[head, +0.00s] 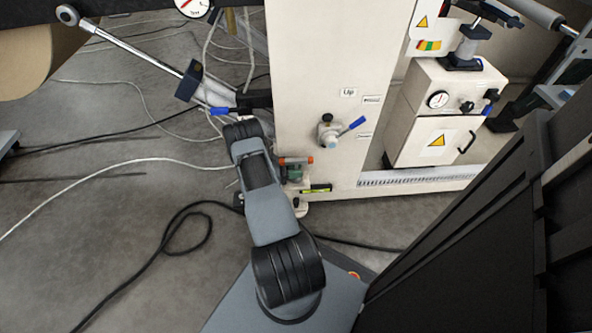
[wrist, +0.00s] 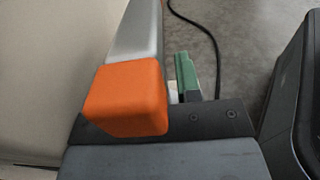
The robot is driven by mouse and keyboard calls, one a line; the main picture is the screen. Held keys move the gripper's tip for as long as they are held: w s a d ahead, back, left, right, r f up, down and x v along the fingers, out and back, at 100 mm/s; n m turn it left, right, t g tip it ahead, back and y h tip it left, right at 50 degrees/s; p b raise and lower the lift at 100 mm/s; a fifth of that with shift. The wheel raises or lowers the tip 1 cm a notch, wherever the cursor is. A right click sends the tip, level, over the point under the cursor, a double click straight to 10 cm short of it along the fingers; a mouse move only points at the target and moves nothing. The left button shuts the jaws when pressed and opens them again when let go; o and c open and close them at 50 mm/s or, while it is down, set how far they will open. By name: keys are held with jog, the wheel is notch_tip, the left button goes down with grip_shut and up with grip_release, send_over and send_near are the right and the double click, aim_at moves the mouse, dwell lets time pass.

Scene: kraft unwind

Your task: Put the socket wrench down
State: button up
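The socket wrench (wrist: 125,97) shows in the wrist view as a large orange handle end very close to the camera, with a grey bar running away behind it. My gripper (wrist: 174,92) appears shut on it; the handle hides most of the contact. A green piece (wrist: 187,74) stands just right of the handle. In the head view the orange handle (head: 297,160) shows small, beside my arm and in front of the cream machine panel. My gripper is mostly hidden behind my arm there. The wrench's far end cannot be made out.
The cream machine panel (head: 318,95) carries a blue-handled valve (head: 330,130). A small yellow-green item (head: 317,189) lies low beside the panel. A chrome rod (head: 130,45) juts out at upper left. Cables (head: 185,225) cross the grey floor, which is otherwise open at left.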

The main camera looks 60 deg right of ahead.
jog(key=shift+o, duration=0.4)
jog(key=shift+r, duration=0.15)
jog(key=shift+w+a, duration=0.15)
jog(key=shift+w, duration=0.05)
jog(key=p+v, duration=0.1)
jog(key=v, duration=1)
jog(key=w+a+r+m+t+y, duration=0.25)
jog(key=w+a+r, duration=0.2)
jog(key=r, duration=0.55)
jog(key=a+r+m+t+y, duration=0.1)
jog(key=a+r+t+y, duration=0.3)
jog(key=a+r, duration=0.55)
jog(key=s+a+r+m+t+y, duration=0.2)
jog(key=s+a+r+t, duration=0.3)
jog(key=a, duration=0.4)
jog(key=s+a+r+m+t+y, duration=0.1)
jog(key=s+a+r+t+y, duration=0.1)
jog(key=s+a+r+t, duration=0.3)
jog(key=shift+s+a+m+t, duration=0.35)
jog(key=shift+a+t, duration=0.1)
jog(key=shift+a, duration=1.4)
